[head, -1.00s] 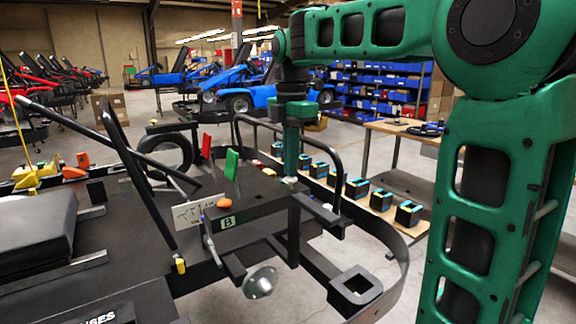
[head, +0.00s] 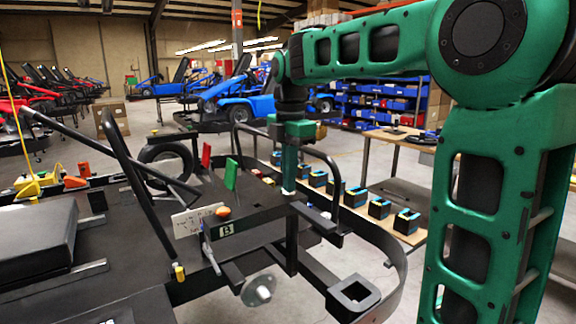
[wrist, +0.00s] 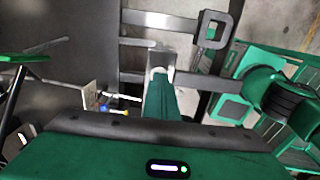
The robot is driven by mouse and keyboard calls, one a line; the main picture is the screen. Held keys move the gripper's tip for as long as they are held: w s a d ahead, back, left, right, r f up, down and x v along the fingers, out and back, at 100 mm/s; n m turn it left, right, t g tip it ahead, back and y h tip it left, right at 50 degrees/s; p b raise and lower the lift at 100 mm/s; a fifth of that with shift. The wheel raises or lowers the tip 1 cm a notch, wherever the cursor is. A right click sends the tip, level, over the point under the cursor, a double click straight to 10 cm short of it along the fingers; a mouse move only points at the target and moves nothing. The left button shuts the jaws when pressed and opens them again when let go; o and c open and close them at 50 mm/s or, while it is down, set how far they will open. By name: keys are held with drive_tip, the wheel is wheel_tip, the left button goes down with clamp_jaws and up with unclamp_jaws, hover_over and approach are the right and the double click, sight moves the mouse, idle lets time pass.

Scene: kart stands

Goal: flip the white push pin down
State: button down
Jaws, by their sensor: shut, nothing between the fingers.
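My gripper (head: 289,188) points straight down over the black kart frame, just right of the flat deck with the B label (head: 227,229). Its green fingers are closed together and hold nothing. A small white piece, which looks like the white push pin (wrist: 158,71), shows right at the fingertips in the wrist view, by a grey metal bracket. In the head view the white spot (head: 288,192) sits directly under the fingertips. The fingers hide most of it, so I cannot tell its tilt or whether they touch it.
An orange knob (head: 223,211) and a white card (head: 196,220) stand to the left. Red (head: 206,155) and green (head: 231,174) flags rise behind. A curved black bar (head: 330,170) arches close on the right. Several black-and-blue boxes (head: 379,208) line a bench beyond.

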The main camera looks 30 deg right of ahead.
drive_tip(key=shift+w, duration=0.15)
wheel_tip(320, 180, up, 14)
idle(0.7)
